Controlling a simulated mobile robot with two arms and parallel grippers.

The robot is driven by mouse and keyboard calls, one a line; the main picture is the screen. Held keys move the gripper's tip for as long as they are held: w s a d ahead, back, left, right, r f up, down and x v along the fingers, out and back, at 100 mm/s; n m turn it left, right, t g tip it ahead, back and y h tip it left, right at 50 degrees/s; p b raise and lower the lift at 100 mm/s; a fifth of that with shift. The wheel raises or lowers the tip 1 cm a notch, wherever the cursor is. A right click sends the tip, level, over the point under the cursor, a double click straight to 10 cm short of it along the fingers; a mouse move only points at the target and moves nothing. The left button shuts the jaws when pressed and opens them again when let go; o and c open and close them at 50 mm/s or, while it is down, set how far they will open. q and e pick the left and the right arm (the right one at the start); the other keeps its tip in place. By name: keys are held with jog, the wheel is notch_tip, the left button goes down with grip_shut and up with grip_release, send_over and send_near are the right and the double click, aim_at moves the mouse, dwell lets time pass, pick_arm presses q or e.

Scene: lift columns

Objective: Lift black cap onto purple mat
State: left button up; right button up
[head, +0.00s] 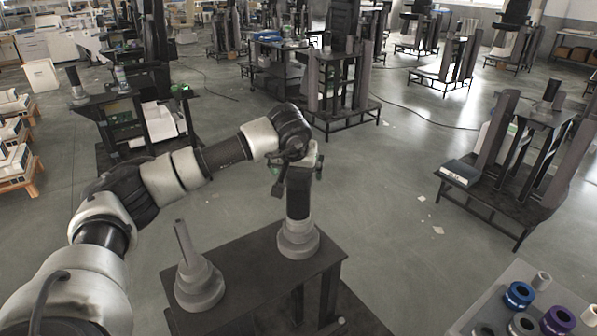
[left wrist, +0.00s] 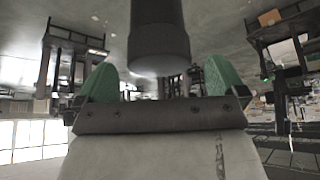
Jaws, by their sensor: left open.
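A black cylinder (head: 298,199), which I take for the black cap, stands upright on a stepped grey base (head: 298,241) on a dark table. My left gripper (head: 298,172) is open at the cylinder's upper end. In the left wrist view, the green fingers (left wrist: 158,80) are on either side of the dark cylinder (left wrist: 158,35), with gaps visible on both sides. I see no flat purple mat; a purple ring-shaped piece (head: 558,319) sits on a pale surface at the lower right. My right gripper is not in view.
A grey tapered post (head: 198,279) stands left of the base on the same dark table (head: 240,260). A blue ring-shaped piece (head: 518,295) and other small parts share the pale surface (head: 490,300). Open floor (head: 400,240) lies between the two tables.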

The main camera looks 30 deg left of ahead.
pick_arm(q)
jog(key=shift+x, duration=0.95)
jog(key=shift+w+f, duration=0.1)
jog(key=shift+f, duration=0.1)
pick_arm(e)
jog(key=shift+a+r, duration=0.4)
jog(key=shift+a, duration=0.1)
pick_arm(q)
jog(key=c, duration=1.1)
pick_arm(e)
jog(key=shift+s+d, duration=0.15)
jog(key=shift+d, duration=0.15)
pick_arm(q)
jog(key=shift+r, duration=0.1)
jog(key=shift+r, duration=0.5)
notch_tip(320, 180, up, 3)
jog(key=shift+f+b, duration=0.25)
jog(key=shift+b, duration=0.6)
jog(key=d+r+b, duration=0.2)
jog(key=d+r, duration=0.5)
jog(key=d, duration=0.4)
jog(key=shift+w+d+r, duration=0.35)
jog(key=shift+r, duration=0.05)
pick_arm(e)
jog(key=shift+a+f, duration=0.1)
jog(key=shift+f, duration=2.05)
